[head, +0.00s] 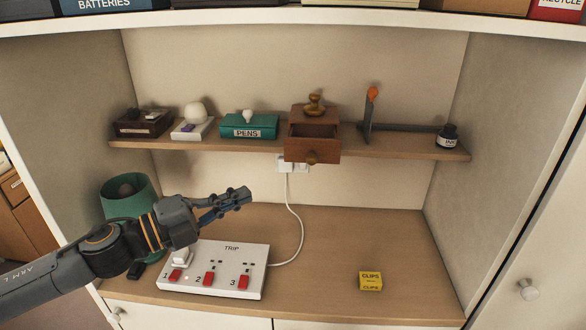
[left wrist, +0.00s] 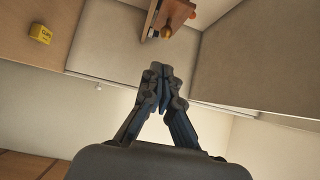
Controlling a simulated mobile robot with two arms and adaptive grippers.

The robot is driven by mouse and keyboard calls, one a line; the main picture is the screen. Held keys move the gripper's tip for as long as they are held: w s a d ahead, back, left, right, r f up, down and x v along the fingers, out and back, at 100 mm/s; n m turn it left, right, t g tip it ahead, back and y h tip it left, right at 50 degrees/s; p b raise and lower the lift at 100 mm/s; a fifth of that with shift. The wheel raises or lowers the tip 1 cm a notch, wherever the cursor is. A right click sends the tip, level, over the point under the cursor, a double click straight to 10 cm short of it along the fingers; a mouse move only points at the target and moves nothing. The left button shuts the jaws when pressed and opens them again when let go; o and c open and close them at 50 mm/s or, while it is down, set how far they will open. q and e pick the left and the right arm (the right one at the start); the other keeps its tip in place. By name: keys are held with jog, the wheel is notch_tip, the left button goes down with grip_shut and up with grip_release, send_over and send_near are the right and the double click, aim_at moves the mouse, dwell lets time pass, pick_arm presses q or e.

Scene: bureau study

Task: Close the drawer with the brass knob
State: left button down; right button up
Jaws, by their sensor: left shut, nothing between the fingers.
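The small wooden drawer box (head: 304,112) stands on the shelf, and its drawer (head: 318,147) is pulled out toward me past the shelf's front edge. The brass knob (head: 311,158) is on the drawer's front. In the left wrist view, the drawer (left wrist: 177,12) shows at the top, with its knob (left wrist: 166,32) in front. My left gripper (head: 247,193) is shut and empty, below and to the left of the drawer, apart from it. It also shows in the left wrist view (left wrist: 158,70). My right gripper is in neither view.
A teal pens box (head: 249,126), a white-topped item (head: 194,121) and a dark box (head: 143,123) share the shelf, with an ink bottle (head: 448,135) at right. Below are a white trip switch box (head: 215,269), a green bin (head: 126,193) and a yellow clips box (head: 370,280).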

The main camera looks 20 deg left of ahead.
aim_at(313, 144)
pick_arm(q)
jog(key=w+d+r+m+g+h+p, duration=0.1)
jog(key=w+d+p, duration=0.6)
jog(key=w, duration=0.4)
jog(key=shift+d+r+m+p, duration=0.15)
jog(key=shift+d+m+p, duration=0.2)
jog(key=shift+d+m, duration=0.05)
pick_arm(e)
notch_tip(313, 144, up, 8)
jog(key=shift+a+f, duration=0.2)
